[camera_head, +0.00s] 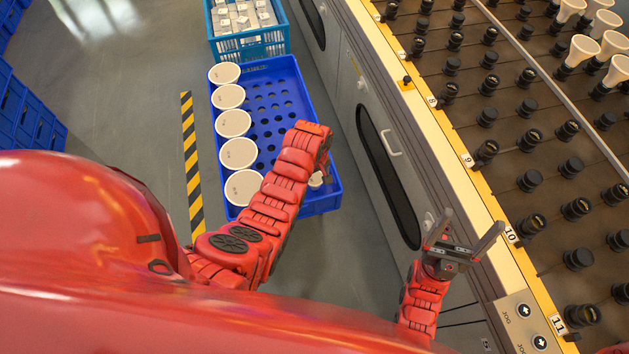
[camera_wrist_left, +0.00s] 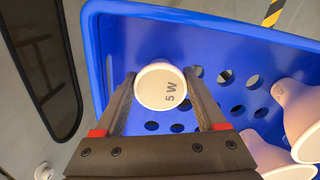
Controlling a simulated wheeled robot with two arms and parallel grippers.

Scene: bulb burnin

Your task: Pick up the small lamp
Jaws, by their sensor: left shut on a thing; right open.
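The small lamp is a white bulb with a round face marked "5 W" (camera_wrist_left: 161,88). It sits between the two fingers of my left gripper (camera_wrist_left: 162,100), which is shut on it, over the perforated floor of the blue crate (camera_wrist_left: 97,60). In the head view the small lamp (camera_head: 316,181) shows only in part beside my left gripper (camera_head: 324,172), at the crate's near right corner. My arm hides some of the crate there. I cannot tell whether the lamp is lifted clear of the floor. My right gripper (camera_head: 474,222) is open and empty beside the rack.
Several larger white lamps (camera_head: 233,123) stand in a row along the crate's left side. A lighter blue crate (camera_head: 250,44) with small white boxes is behind. At right, a rack (camera_head: 500,130) holds many black sockets, several with bulbs. The floor left of the striped tape (camera_head: 192,165) is clear.

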